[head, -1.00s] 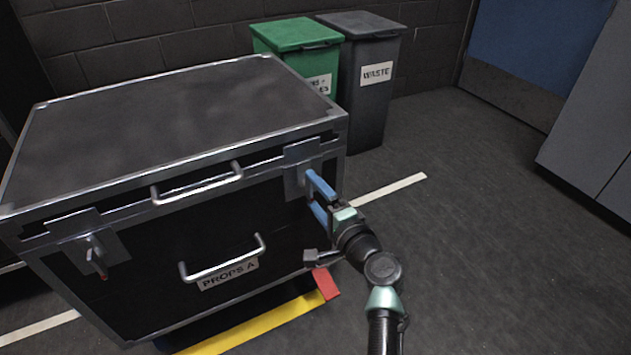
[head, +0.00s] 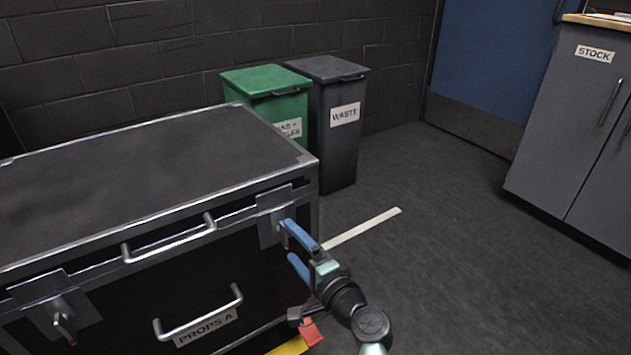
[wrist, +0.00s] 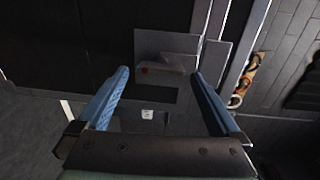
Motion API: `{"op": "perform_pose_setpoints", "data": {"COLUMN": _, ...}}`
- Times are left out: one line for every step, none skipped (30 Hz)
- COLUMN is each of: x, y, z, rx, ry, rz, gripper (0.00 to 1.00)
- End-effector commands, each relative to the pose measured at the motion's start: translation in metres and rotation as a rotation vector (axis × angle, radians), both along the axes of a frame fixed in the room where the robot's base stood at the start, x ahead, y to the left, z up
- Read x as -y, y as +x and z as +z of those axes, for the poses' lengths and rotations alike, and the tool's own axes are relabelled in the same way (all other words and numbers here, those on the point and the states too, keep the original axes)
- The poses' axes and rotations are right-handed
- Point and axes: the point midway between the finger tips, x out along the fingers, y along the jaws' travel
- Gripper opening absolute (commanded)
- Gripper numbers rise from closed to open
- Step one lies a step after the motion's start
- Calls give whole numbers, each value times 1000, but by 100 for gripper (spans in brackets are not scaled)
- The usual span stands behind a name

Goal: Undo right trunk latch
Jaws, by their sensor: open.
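The black trunk (head: 140,172) with metal edges stands at the left in the head view, its lid down. Its right latch (head: 268,229) is a grey metal plate at the front right corner, partly hidden by my gripper. In the wrist view the latch's grey handle (wrist: 163,68) with a small red mark lies across its plate, just beyond and between the fingertips. My gripper (head: 290,242) is open, with its blue fingers pointing at the latch. No grip on the handle shows, and contact cannot be told.
The left latch (head: 62,318) hangs on the trunk's front, with a lid handle (head: 170,245) and a lower handle (head: 200,320) nearby. Green (head: 268,95) and grey (head: 337,125) bins stand behind. A stock cabinet (head: 570,130) is at the right.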

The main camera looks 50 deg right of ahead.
Motion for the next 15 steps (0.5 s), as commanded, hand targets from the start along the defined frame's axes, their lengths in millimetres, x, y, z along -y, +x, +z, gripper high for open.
{"op": "perform_pose_setpoints", "data": {"x": -3, "y": -11, "z": 4, "rx": -3, "ry": 1, "rz": -1, "gripper": 100}}
{"op": "perform_pose_setpoints", "data": {"x": -4, "y": -17, "z": 4, "rx": -4, "ry": 1, "rz": -2, "gripper": 100}}
{"op": "perform_pose_setpoints", "data": {"x": -6, "y": -26, "z": 4, "rx": -4, "ry": 2, "rz": -2, "gripper": 100}}
{"op": "perform_pose_setpoints", "data": {"x": -7, "y": -32, "z": 6, "rx": -3, "ry": 0, "rz": -3, "gripper": 100}}
{"op": "perform_pose_setpoints", "data": {"x": -9, "y": -39, "z": 6, "rx": -5, "ry": 1, "rz": -3, "gripper": 100}}
{"op": "perform_pose_setpoints", "data": {"x": -11, "y": -47, "z": 6, "rx": -5, "ry": 1, "rz": -2, "gripper": 100}}
{"op": "perform_pose_setpoints", "data": {"x": -12, "y": -53, "z": 7, "rx": -4, "ry": 1, "rz": -2, "gripper": 100}}
{"op": "perform_pose_setpoints", "data": {"x": -14, "y": -59, "z": 7, "rx": -5, "ry": 1, "rz": -2, "gripper": 100}}
{"op": "perform_pose_setpoints", "data": {"x": -16, "y": -67, "z": 7, "rx": -4, "ry": 2, "rz": -2, "gripper": 100}}
{"op": "perform_pose_setpoints", "data": {"x": -17, "y": -73, "z": 7, "rx": -4, "ry": 2, "rz": -2, "gripper": 100}}
{"op": "perform_pose_setpoints", "data": {"x": -18, "y": -78, "z": 7, "rx": -5, "ry": 2, "rz": -2, "gripper": 100}}
{"op": "perform_pose_setpoints", "data": {"x": -20, "y": -84, "z": 8, "rx": -3, "ry": 1, "rz": -1, "gripper": 100}}
{"op": "perform_pose_setpoints", "data": {"x": -21, "y": -88, "z": 8, "rx": -4, "ry": 1, "rz": -1, "gripper": 100}}
{"op": "perform_pose_setpoints", "data": {"x": -22, "y": -92, "z": 8, "rx": -4, "ry": 1, "rz": -1, "gripper": 100}}
{"op": "perform_pose_setpoints", "data": {"x": -23, "y": -96, "z": 8, "rx": -3, "ry": 1, "rz": -1, "gripper": 100}}
